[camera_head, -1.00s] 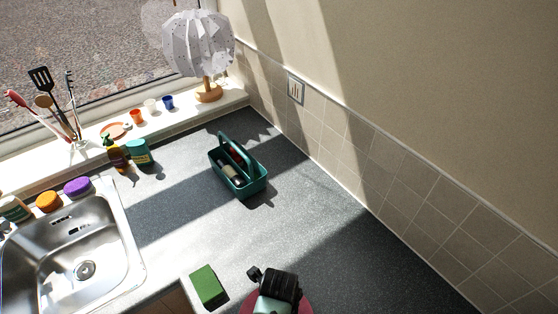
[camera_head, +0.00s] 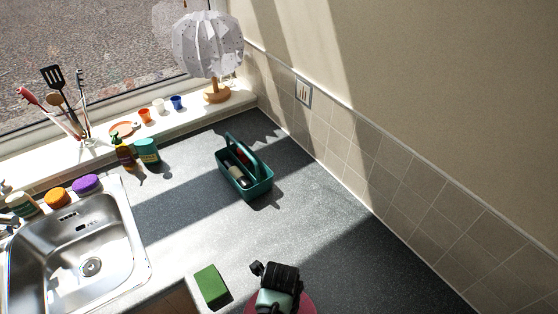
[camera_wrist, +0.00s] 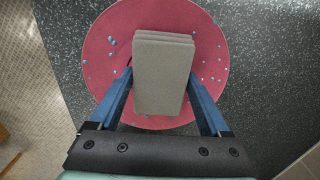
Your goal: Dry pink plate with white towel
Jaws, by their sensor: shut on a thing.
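The pink plate (camera_wrist: 108,72) lies on the dark counter in the wrist view, with several small blue-looking water drops on its left and right sides. In the head view only a strip of the plate (camera_head: 307,305) shows at the bottom edge beside my arm. My gripper (camera_wrist: 163,88) is over the plate, its blue fingers on both sides of a folded towel (camera_wrist: 163,75), which looks grey-beige here. The gripper is shut on the towel. The towel hides the plate's middle, and I cannot tell whether it touches the plate. In the head view my arm hides the towel.
A green sponge (camera_head: 211,286) lies left of the plate near the counter's front edge. A teal caddy (camera_head: 244,180) stands farther back, and the sink (camera_head: 75,250) is at the left. The tiled wall (camera_head: 400,195) bounds the right. The counter between caddy and plate is clear.

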